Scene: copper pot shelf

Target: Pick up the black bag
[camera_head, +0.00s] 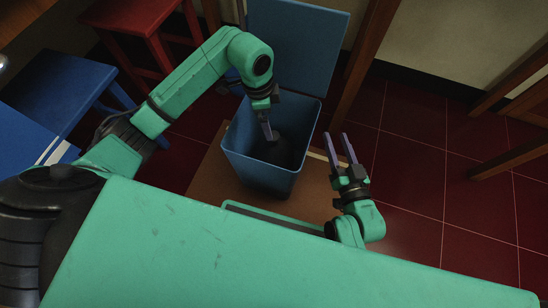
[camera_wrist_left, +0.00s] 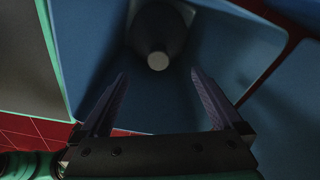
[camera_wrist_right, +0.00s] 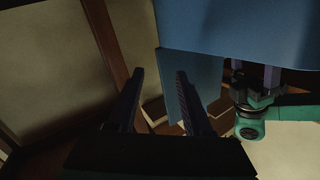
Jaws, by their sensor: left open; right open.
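The black bag (camera_wrist_left: 158,25) shows in the left wrist view as a dark rounded shape with a pale round tip, down inside the blue bin (camera_wrist_left: 90,40). In the head view the bin (camera_head: 250,165) stands open and the bag is only a dark patch (camera_head: 278,150) low inside it. My left gripper (camera_head: 268,134) is open and empty, pointing down into the bin's mouth; the bag lies beyond its fingers, apart from them. My right gripper (camera_head: 342,150) is open and empty, outside the bin to its right, with fingers pointing up in the picture.
The bin's blue lid (camera_head: 297,40) stands raised behind the opening. A brown board (camera_head: 205,180) lies under the bin. A blue stool (camera_head: 58,88) and a red stool (camera_head: 135,25) are at the left. Wooden legs (camera_head: 515,160) stand at the right; red tiled floor (camera_head: 425,165) between is clear.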

